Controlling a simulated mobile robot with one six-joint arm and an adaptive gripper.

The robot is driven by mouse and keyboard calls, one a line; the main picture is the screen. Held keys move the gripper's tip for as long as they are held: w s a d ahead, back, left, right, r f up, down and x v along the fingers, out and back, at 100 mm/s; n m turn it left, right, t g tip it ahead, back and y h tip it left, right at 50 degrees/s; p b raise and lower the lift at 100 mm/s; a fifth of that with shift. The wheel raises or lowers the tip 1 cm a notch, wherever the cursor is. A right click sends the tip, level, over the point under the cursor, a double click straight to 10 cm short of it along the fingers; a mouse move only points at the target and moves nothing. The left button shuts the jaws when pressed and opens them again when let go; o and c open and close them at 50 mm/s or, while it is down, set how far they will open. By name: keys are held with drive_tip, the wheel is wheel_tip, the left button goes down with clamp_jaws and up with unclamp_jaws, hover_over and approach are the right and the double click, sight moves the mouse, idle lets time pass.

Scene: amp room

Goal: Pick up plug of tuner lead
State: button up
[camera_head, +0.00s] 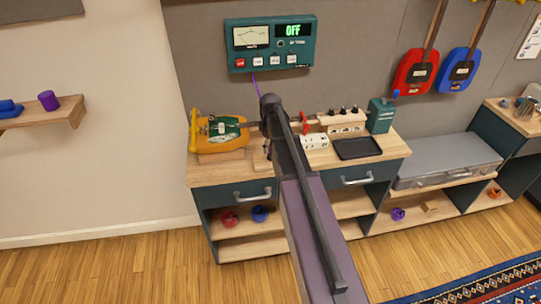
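A green tuner panel (271,44) with a dial and a display reading OFF hangs on the grey wall. A thin purple lead (254,83) drops from its lower left edge. The lead passes behind the end of my arm, and I cannot make out its plug. My arm reaches up from the bottom middle to just below the panel, over the wooden workbench. My gripper is mostly hidden by the arm, and its fingers cannot be made out.
A yellow-framed device (218,133) stands on the bench left of my arm. A grey case (445,162) lies further right. Red (415,72) and blue guitars (456,70) hang on the wall.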

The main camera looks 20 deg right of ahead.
drive_tip(key=shift+f+b, duration=0.55)
drive_tip(key=shift+f, duration=0.3)
clamp_jaws()
